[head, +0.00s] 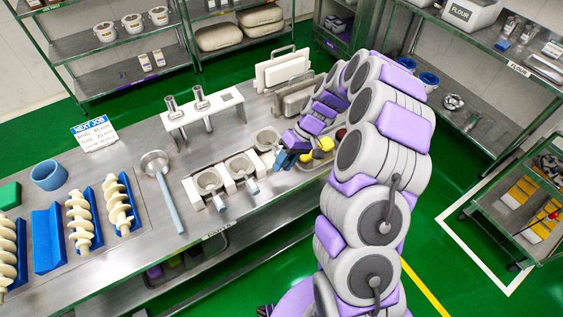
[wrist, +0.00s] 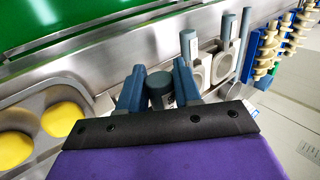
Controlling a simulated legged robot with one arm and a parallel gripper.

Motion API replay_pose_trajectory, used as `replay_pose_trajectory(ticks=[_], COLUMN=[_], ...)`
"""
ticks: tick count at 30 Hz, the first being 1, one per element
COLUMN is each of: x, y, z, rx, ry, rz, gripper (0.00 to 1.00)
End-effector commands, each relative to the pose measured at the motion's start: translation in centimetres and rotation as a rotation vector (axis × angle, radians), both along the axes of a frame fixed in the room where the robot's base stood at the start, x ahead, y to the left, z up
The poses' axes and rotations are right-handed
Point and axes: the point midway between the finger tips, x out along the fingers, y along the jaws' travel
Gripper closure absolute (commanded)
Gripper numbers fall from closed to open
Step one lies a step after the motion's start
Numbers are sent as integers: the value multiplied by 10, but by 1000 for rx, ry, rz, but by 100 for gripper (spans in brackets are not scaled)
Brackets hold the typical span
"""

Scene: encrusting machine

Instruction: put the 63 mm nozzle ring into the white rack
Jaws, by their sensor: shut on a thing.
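My gripper (head: 283,160) is shut on the blue-grey handle (wrist: 160,88) of a nozzle ring. The handle stands between the two blue fingers (wrist: 159,85) in the wrist view. The pale held ring (head: 267,138) shows just beyond the fingers in the head view. It is at the right end of the white rack (head: 229,189); I cannot tell whether it touches the rack. Two other grey rings, a left one (head: 208,180) and a middle one (head: 239,166), sit in the rack with handles toward the table's front edge. No size marking is readable.
A metal tray with yellow rounds (wrist: 62,118) lies right of the rack in the head view. A white stand with metal tubes (head: 203,118) is behind it. White upright plates (head: 283,67) stand at the back.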

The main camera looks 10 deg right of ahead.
Motion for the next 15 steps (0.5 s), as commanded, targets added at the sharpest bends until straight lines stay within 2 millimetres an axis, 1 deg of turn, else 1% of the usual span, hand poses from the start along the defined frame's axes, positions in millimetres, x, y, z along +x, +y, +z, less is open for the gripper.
replay_pose_trajectory(ticks=[8, 15], x=[0, 0], y=[6, 6], z=[-2, -16], rx=[-6, -6], ry=[0, 0], rz=[0, 0], gripper=[100, 100])
